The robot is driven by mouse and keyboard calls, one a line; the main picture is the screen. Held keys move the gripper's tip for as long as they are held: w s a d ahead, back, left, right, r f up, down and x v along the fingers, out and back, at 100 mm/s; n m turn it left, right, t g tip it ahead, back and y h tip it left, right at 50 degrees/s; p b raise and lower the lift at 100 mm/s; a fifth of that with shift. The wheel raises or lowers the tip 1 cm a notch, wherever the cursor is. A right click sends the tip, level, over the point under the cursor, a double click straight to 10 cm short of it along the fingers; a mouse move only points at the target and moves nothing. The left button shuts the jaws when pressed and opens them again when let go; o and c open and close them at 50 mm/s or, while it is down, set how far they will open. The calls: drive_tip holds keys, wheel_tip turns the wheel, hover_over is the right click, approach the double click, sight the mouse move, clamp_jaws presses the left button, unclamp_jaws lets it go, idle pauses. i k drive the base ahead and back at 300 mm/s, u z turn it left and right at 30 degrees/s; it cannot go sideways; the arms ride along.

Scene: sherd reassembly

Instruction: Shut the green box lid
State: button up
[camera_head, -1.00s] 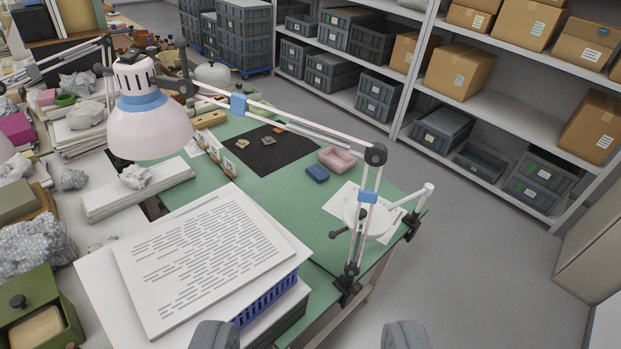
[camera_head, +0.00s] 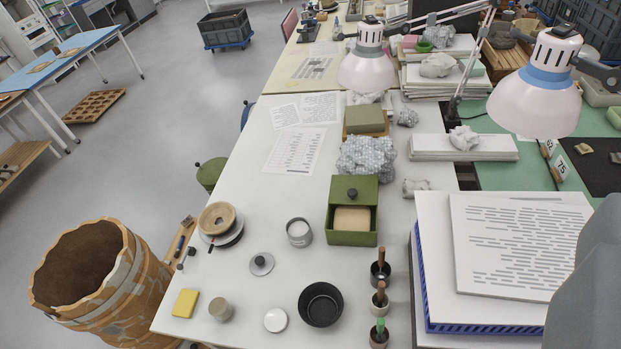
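The green box (camera_head: 352,238) stands on the white table, right of the middle of the camera view. Its green lid (camera_head: 366,184) with a black knob sits toward the back of the box. The front part of the box is open and shows a tan block (camera_head: 352,220) inside. A large grey part, which looks like one finger of my gripper (camera_head: 588,285), fills the lower right corner, well to the right of the box. The other finger is not visible, so its opening cannot be judged.
Bubble wrap (camera_head: 366,158) lies right behind the box. A paper stack in a blue tray (camera_head: 420,285) stands to the right. A lamp (camera_head: 535,100) hangs at right.

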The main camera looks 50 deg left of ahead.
sight(345, 189)
drive_tip(key=u, duration=0.4)
drive_tip(key=k, duration=1.1)
drive_tip(key=z, duration=0.6)
drive_tip(key=i, duration=0.45)
drive_tip(key=u, duration=0.7)
drive_tip(key=i, duration=1.6)
drive_tip(key=u, duration=0.55)
